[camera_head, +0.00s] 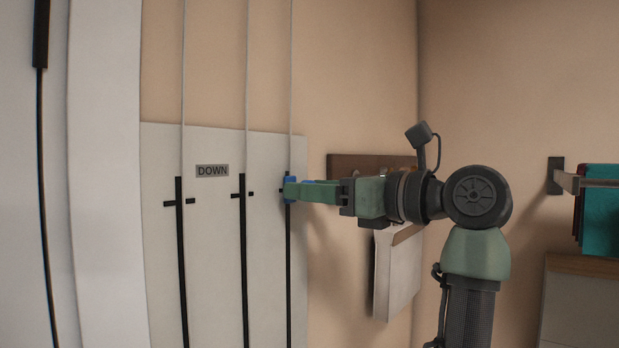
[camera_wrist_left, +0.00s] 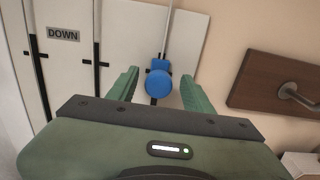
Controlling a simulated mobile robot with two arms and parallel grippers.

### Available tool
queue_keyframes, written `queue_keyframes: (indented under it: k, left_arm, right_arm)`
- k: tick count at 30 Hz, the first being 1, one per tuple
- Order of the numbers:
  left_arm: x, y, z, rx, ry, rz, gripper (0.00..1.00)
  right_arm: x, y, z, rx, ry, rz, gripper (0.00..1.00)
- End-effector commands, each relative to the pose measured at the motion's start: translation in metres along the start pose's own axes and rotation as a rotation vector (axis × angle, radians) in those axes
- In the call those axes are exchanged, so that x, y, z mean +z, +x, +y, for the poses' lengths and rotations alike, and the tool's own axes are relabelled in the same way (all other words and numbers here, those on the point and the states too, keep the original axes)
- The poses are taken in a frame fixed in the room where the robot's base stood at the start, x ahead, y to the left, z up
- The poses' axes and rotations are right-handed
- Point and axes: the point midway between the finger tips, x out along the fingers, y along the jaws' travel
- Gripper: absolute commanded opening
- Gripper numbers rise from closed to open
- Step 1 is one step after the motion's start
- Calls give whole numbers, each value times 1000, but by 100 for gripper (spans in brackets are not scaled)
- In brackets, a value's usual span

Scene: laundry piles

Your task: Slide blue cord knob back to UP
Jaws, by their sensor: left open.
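The blue cord knob (camera_head: 288,189) sits at the upper end of the rightmost black slot (camera_head: 288,270) on the white wall panel, near the side tick and a little below the height of the DOWN label (camera_head: 212,171). In the left wrist view the round blue knob (camera_wrist_left: 158,84) lies between the two green fingers. My left gripper (camera_head: 296,190) is open around the knob, with a finger on each side and visible gaps. Its fingers partly hide the knob in the head view. No UP label shows. My right gripper is not in view.
Two more slots with cords (camera_head: 183,80) run left of the knob. Right of the panel are a brown wooden board with hooks (camera_wrist_left: 275,85), a pale hanging box-like item (camera_head: 397,275) and a rail with teal cloth (camera_head: 598,210).

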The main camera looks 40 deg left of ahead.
Motion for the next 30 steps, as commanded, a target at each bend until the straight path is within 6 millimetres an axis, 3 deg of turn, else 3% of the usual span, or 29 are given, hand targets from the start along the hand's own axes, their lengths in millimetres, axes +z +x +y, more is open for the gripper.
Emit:
queue_keyframes:
  k: [4,12,18,30]
  left_arm:
    - [1,10,0,1,0,-1,51]
    - [0,12,0,-1,0,-1,51]
    - [0,12,0,-1,0,-1,0]
    - [0,12,0,-1,0,-2,0]
  right_arm:
    - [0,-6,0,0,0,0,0]
    - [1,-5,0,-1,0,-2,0]
    - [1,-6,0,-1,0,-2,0]
    - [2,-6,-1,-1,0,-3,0]
